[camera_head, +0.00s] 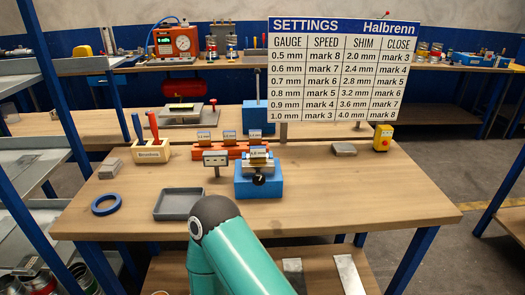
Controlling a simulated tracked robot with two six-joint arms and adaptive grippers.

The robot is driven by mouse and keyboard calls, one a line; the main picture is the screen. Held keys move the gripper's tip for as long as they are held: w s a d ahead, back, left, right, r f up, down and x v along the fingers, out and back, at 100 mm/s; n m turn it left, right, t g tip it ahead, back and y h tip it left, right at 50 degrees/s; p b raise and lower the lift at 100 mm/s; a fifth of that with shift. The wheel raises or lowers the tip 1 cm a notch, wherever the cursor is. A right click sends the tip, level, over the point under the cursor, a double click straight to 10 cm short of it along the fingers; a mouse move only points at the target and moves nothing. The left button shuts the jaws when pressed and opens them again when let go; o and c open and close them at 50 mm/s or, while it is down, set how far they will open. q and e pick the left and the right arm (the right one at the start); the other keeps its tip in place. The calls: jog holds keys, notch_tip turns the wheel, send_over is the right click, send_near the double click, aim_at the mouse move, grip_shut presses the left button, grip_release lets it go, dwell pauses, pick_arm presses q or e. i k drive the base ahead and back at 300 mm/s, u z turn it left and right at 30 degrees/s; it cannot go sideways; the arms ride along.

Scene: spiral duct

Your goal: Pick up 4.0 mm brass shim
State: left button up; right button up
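An orange-red rack (238,150) stands mid-table and holds small tagged pieces: a left one (204,136), a middle one (229,135) and a right one (254,134). Their tags are too small to read surely. A blue block fixture (259,185) with a black knob stands in front of the rack. A tagged brass-coloured piece (259,157) sits on top of it; its tag is too small to read with certainty. I cannot tell which piece is the 4.0 mm brass shim. A teal arm of mine rises from the bottom centre; neither gripper shows.
A settings board (336,70) stands behind the table; its last row pairs 1.0 mm, mark 3, 4.0 mm and mark 8. A grey tray (182,204), blue ring (106,204), tool holder (151,151) and yellow switch box (382,138) stand around. The table's right front is clear.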

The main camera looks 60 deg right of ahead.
aim_at(258, 153)
jog(key=z, duration=0.15)
jog(key=k, duration=1.3)
jog(key=z, duration=0.55)
jog(key=i, duration=0.9)
jog(key=z, duration=0.05)
